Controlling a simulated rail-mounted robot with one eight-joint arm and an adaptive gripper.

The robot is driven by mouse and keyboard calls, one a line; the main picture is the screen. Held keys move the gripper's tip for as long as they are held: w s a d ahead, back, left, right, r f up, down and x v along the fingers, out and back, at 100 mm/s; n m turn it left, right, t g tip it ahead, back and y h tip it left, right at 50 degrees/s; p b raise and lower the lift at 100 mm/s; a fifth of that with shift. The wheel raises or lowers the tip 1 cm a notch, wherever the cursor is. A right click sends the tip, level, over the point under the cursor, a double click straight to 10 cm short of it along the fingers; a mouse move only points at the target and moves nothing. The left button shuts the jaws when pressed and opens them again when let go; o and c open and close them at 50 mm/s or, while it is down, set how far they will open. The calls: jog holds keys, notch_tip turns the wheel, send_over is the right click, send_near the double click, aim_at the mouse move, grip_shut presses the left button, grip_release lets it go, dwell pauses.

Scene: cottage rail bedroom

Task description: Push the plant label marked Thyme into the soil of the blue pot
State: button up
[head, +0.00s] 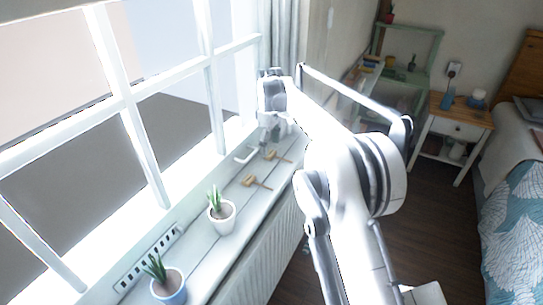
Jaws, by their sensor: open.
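The blue pot (169,293) stands on the windowsill at the bottom of the head view, with a spiky green plant (157,266) in it. Two small tan wooden plant labels lie flat on the sill farther along: a nearer label (253,181) and a farther label (274,155). Their writing is too small to read, so I cannot tell which is Thyme. My gripper (270,138) is open and points down over the sill, just behind the farther label in this view.
A white pot (222,220) with a green plant stands between the blue pot and the labels. The window frame (128,95) borders the sill on the left. A slotted vent (147,260) runs beside the glass. A radiator (262,252) is below the sill.

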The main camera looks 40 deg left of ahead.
aim_at(270, 153)
notch_tip(270, 153, down, 4)
jog(key=shift+w+r, duration=0.15)
jog(key=shift+r, duration=0.05)
jog(key=shift+c, duration=0.3)
jog(key=c, duration=0.8)
jog(key=shift+r, duration=0.1)
